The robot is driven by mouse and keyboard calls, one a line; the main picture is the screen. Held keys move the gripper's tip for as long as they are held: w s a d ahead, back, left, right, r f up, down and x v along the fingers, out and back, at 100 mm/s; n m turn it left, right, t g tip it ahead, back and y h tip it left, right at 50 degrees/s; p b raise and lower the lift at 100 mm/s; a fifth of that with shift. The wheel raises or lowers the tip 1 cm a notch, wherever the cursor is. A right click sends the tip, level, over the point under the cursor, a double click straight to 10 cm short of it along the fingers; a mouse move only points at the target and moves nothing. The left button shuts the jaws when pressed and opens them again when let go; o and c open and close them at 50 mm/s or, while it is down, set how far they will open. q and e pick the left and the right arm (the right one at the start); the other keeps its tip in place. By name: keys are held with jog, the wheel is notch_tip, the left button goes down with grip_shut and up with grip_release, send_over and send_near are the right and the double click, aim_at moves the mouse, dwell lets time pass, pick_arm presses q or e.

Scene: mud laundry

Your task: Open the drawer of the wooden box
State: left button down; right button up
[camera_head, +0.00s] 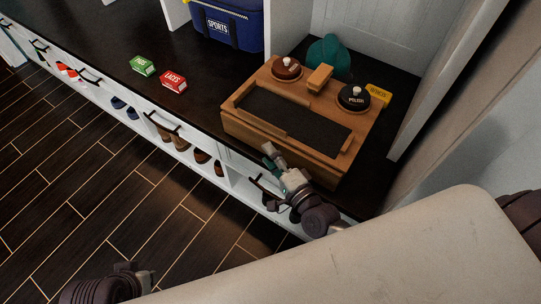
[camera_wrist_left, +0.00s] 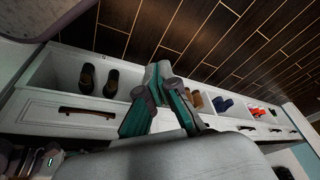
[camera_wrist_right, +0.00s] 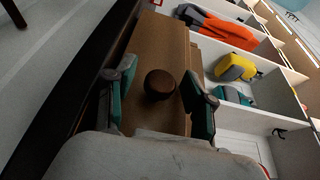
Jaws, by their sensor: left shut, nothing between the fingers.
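The wooden box (camera_head: 243,125) stands on the dark bench top at the right of the head view. Its front faces me and its drawer looks shut. In the right wrist view, a round dark knob (camera_wrist_right: 160,85) sits on the box's wooden front (camera_wrist_right: 153,43). My right gripper (camera_head: 272,155) is at the box's front edge. In the right wrist view, its open fingers (camera_wrist_right: 158,90) lie on either side of the knob, with visible gaps; contact cannot be seen. My left gripper (camera_head: 148,281) is shut and empty, low over the floor, away from the box.
Shoe polish tins (camera_head: 353,97), a brush (camera_head: 319,78) and a yellow box (camera_head: 378,95) rest on or beside the wooden box. Green (camera_head: 143,65) and red (camera_head: 173,81) lace boxes lie left. White bench drawers and shoe cubbies are below. A wall stands right.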

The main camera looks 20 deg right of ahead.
grip_shut()
